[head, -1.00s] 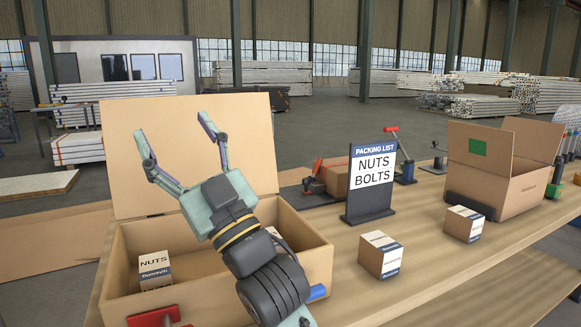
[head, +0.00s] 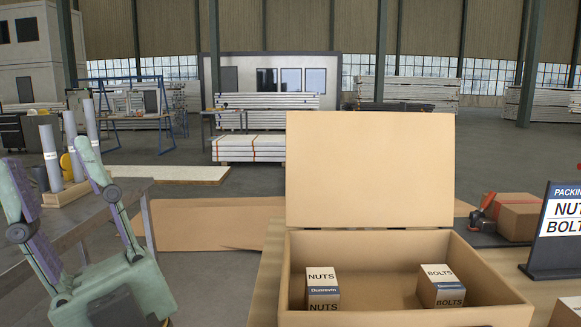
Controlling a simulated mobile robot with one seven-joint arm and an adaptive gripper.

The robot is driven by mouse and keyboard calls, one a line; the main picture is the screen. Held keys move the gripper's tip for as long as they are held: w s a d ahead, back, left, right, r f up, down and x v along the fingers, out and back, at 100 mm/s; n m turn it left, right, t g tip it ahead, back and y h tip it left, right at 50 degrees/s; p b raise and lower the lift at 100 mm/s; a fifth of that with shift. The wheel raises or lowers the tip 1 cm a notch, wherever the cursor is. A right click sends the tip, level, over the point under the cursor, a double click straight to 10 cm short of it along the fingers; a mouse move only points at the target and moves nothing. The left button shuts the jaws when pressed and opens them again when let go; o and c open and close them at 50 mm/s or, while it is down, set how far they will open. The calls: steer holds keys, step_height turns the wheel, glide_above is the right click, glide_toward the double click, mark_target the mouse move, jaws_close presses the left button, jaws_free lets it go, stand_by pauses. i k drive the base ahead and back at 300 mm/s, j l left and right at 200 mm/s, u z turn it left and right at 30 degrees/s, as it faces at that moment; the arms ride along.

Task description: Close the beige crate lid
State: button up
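The beige crate (head: 390,318) stands on the wooden table, right of centre in the head view. Its lid (head: 370,170) is open and stands nearly upright along the crate's back edge. Inside are a NUTS box (head: 323,290) on the left and a BOLTS box (head: 441,287) on the right. My gripper (head: 55,180) is at the lower left, clear of the crate and lid. Its two fingers are spread wide with nothing between them.
A packing list sign (head: 560,230) reading NUTS BOLTS stands right of the crate. A cardboard box (head: 519,216) and a red-handled tool (head: 484,212) are behind it. A grey workbench (head: 120,205) with upright rolls is at the left, behind my gripper. Another box (head: 566,312) shows at the lower right.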

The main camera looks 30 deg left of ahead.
mark_target(344, 169)
steer(key=j+u, duration=0.15)
steer(key=u, duration=2.85)
steer(key=i+z, duration=0.4)
steer(key=i+j+z, duration=0.1)
steer(key=i+z, duration=0.8)
steer(key=i, duration=0.2)
steer(key=i+j+z, duration=0.1)
steer(key=i+z, duration=0.3)
steer(key=i, duration=0.25)
steer(key=i+z, duration=0.15)
steer(key=i, duration=0.35)
steer(key=i+z, duration=0.15)
steer(key=i, duration=0.4)
steer(key=i+z, duration=0.1)
steer(key=i, duration=0.4)
steer(key=i+j+z, duration=0.15)
steer(key=i, duration=0.35)
steer(key=i+j+z, duration=0.15)
steer(key=i, duration=0.35)
steer(key=z, duration=3.15)
